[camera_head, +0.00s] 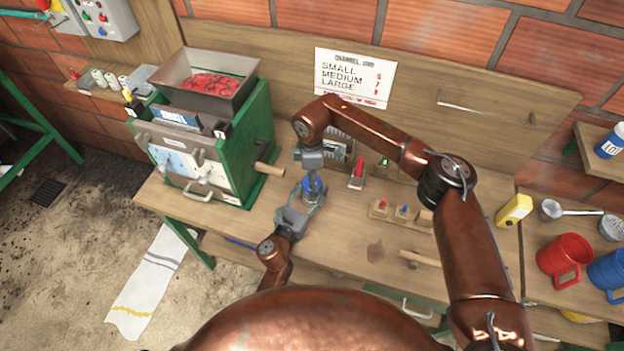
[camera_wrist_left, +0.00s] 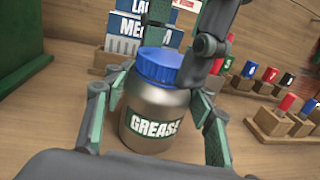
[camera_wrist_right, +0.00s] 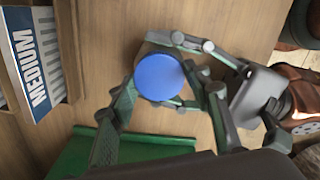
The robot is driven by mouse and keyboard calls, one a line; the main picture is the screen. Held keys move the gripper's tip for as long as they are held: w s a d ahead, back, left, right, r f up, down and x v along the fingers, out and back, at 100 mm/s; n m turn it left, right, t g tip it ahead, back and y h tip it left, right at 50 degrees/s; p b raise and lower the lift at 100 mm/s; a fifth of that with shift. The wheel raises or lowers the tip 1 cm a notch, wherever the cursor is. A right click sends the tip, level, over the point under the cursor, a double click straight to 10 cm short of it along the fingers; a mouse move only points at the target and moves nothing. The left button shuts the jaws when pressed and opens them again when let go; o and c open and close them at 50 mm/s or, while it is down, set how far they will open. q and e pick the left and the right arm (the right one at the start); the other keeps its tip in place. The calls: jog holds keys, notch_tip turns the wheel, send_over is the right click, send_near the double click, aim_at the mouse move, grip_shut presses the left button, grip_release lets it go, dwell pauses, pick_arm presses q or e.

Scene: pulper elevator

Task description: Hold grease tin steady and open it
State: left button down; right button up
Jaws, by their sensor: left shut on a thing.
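The grease tin (camera_wrist_left: 150,128) is a silver can with a GREASE label and a blue screw lid (camera_wrist_left: 160,67). It stands upright on the wooden bench. My left gripper (camera_head: 303,208) is shut around the tin body from the near side, one finger on each side. My right gripper (camera_head: 313,177) points straight down from above. In the right wrist view the blue lid (camera_wrist_right: 159,77) lies between its spread fingers, with a gap visible on the right. In the left wrist view its fingertips reach down to lid height. The lid is on the tin.
A green pulper (camera_head: 250,135) stands to the left. Behind the tin are label cards (camera_wrist_left: 125,30). A wooden rack with colored pegs (camera_head: 402,212) is to the right. Mugs (camera_head: 565,258) stand at the far right. Bare bench lies between tin and rack.

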pick_arm(q)
jog(key=shift+a+f, duration=0.1)
jog(key=shift+f, duration=0.05)
pick_arm(e)
jog(key=c, duration=0.8)
jog(key=n, duration=0.6)
jog(key=shift+s, duration=0.1)
jog(key=n, duration=1.2)
jog(key=shift+d, duration=0.1)
jog(key=n, duration=0.3)
jog(key=shift+n, duration=0.4)
jog(key=n, duration=0.3)
jog(key=shift+n, duration=0.4)
jog(key=n, duration=0.9)
jog(key=shift+w+n, duration=0.2)
jog(key=shift+n, duration=0.2)
jog(key=n, duration=0.5)
jog(key=shift+r+n, duration=0.1)
jog(key=shift+n, duration=0.3)
jog(key=n, duration=1.3)
jog(key=shift+a, duration=0.2)
